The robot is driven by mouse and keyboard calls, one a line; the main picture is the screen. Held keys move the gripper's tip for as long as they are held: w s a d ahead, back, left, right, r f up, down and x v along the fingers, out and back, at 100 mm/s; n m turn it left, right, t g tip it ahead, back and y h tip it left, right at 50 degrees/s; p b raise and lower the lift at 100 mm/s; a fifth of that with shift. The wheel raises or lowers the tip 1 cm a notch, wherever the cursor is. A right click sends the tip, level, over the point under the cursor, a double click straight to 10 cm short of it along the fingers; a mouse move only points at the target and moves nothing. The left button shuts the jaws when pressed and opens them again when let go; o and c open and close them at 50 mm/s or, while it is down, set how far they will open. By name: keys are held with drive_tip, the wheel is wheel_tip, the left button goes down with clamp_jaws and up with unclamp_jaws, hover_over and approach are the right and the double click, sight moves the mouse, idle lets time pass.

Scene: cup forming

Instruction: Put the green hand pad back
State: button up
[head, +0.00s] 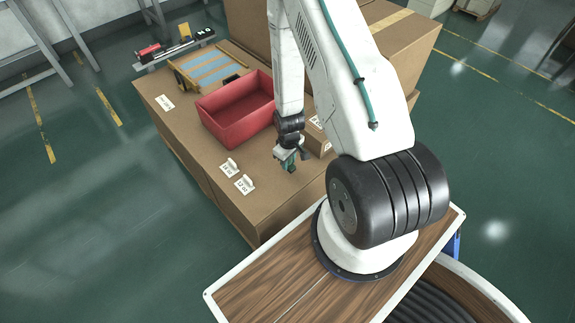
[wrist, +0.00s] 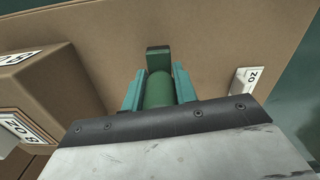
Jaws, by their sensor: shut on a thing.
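The green hand pad (wrist: 158,88) is between the teal fingers of my gripper (wrist: 158,92) in the wrist view. It shows a round green handle with a darker flat end (wrist: 158,54) beyond the fingertips. In the head view my gripper (head: 291,161) points down over the cardboard top, in front of the red bin. There the pad is small and mostly hidden by the fingers. I cannot tell whether the pad touches the cardboard surface (head: 265,205).
A red open bin (head: 222,130) stands behind and left of my gripper. A small labelled carton (head: 318,138) is close at the right; it fills the left of the wrist view (wrist: 45,85). Large cartons (head: 395,50) rise behind.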

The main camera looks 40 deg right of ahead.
drive_tip(key=shift+w, duration=0.5)
drive_tip(key=shift+s+f, duration=0.15)
drive_tip(key=shift+f, duration=1.65)
drive_tip(key=shift+f, duration=0.1)
drive_tip(key=o, duration=1.1)
drive_tip(key=shift+c, duration=0.2)
